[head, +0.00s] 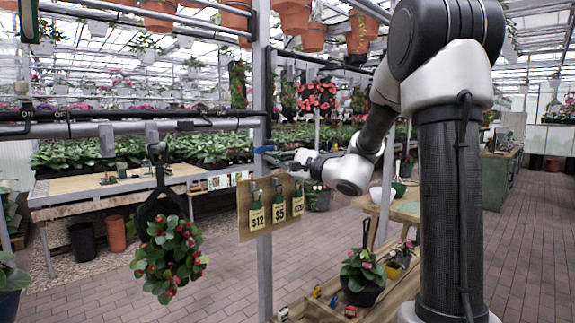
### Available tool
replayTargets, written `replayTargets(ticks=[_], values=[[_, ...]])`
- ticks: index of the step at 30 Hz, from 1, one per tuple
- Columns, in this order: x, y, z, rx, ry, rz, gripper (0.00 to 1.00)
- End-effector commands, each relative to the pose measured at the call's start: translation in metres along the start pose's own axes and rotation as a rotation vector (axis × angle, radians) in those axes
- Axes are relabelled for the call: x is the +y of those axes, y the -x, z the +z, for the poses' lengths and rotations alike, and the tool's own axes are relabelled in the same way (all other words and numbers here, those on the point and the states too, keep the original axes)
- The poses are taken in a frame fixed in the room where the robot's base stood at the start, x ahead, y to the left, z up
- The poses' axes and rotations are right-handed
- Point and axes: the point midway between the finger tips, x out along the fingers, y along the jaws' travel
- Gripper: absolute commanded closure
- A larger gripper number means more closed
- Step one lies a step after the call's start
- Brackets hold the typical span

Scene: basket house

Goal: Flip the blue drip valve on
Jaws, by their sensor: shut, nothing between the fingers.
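The small blue valve handle (264,149) shows at the metal post, at the level of a horizontal pipe. It looks roughly level, but it is too small to tell whether it is on or off. My gripper (284,158) is shut and empty just right of the handle, pointing left at the post. Whether the fingertips touch the handle cannot be told. My wrist and forearm reach in from the right.
A wooden board (245,218) with price tags hangs just below my gripper. A hanging basket (168,255) with red flowers is at left. A potted plant (363,275) stands on a low wooden bench at lower right. Terracotta pots (297,16) hang overhead. The brick floor is clear at lower left.

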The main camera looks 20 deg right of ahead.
Motion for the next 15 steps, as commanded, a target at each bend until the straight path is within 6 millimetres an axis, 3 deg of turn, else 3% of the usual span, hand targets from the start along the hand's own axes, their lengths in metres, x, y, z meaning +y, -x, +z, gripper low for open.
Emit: replayTargets(ticks=[4, 15], values=[[0.0005, -0.0022, 0.0091, 0.000, -0.001, 0.001, 1.00], [0.0005, -0.0022, 0.0103, 0.001, -0.001, 0.001, 1.00]])
